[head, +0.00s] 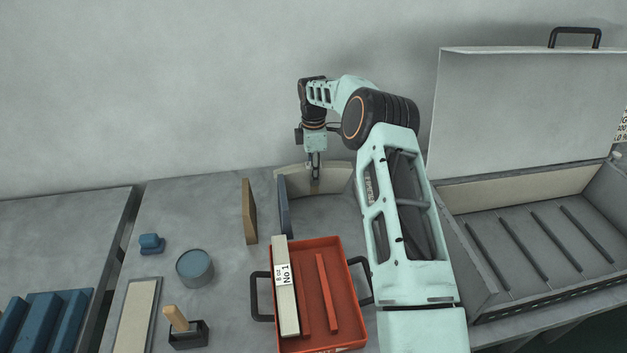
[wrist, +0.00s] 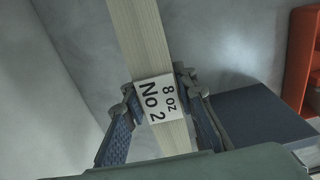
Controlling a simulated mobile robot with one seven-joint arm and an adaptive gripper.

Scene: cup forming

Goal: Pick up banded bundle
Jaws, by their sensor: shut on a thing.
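The banded bundle (wrist: 139,38) is a long pale strip stack with a white band printed "8 oz No 2" (wrist: 158,100). In the wrist view it passes between the two fingers of my gripper (wrist: 157,84), which are shut on it at the band. In the head view my gripper (head: 315,176) is at the back of the table, at the middle of a pale bundle (head: 294,179). Whether the bundle touches the table cannot be told. Another pale bundle, labelled "No 1" (head: 289,309), lies in the orange tray (head: 339,242).
An upright dark blue board (head: 283,208) and a brown board (head: 250,212) stand just left of the bundle. A large open-lidded case (head: 462,240) stands right of my arm. A blue round tub (head: 195,268) and a small blue piece (head: 151,243) sit left. The wall is close behind.

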